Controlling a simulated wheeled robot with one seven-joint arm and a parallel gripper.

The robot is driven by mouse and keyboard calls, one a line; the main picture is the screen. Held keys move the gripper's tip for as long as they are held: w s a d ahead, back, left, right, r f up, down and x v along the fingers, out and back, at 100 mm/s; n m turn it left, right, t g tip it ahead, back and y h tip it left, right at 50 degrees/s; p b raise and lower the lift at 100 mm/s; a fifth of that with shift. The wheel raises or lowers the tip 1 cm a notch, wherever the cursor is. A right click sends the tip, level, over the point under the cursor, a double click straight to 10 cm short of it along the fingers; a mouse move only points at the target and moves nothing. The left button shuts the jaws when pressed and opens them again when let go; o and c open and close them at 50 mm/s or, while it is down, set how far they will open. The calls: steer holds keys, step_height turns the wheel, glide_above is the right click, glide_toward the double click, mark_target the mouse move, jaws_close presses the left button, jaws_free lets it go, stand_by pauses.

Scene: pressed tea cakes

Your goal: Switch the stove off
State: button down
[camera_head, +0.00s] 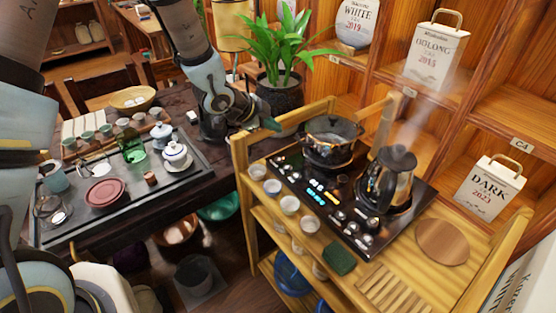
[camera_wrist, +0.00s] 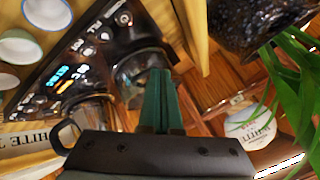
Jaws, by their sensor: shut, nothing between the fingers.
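The stove (camera_head: 318,207) is a black two-burner panel on a wooden rack, with several round knobs and lit blue, green and yellow displays. It also shows in the wrist view (camera_wrist: 42,97). A dark glass pot (camera_head: 332,138) sits on its far burner, and a kettle (camera_head: 390,178) sits on its near burner with steam above it. My gripper (camera_head: 272,124) is at the rack's far left corner, left of the pot and apart from the knobs. In the wrist view its green fingers (camera_wrist: 158,98) are together and empty.
Small cups (camera_head: 290,205) stand along the rack's left edge, beside a green block (camera_head: 339,258). The rack's raised wooden end rail (camera_head: 240,150) is close to my gripper. A potted plant (camera_head: 281,90) stands behind. A tea tray (camera_head: 120,195) fills the left table.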

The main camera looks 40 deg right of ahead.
mark_target(275, 161)
steer(key=shift+f+b, duration=3.15)
steer(key=shift+f, duration=1.05)
steer(key=shift+f, duration=0.15)
steer(key=shift+f+b, duration=0.25)
steer(key=shift+b, duration=0.2)
steer(key=shift+f+b, duration=0.3)
steer(key=shift+r, duration=0.1)
steer(key=shift+r+p, duration=0.5)
steer(key=shift+r, duration=0.15)
steer(key=shift+r+p, duration=1.9)
steer(key=shift+r, duration=0.65)
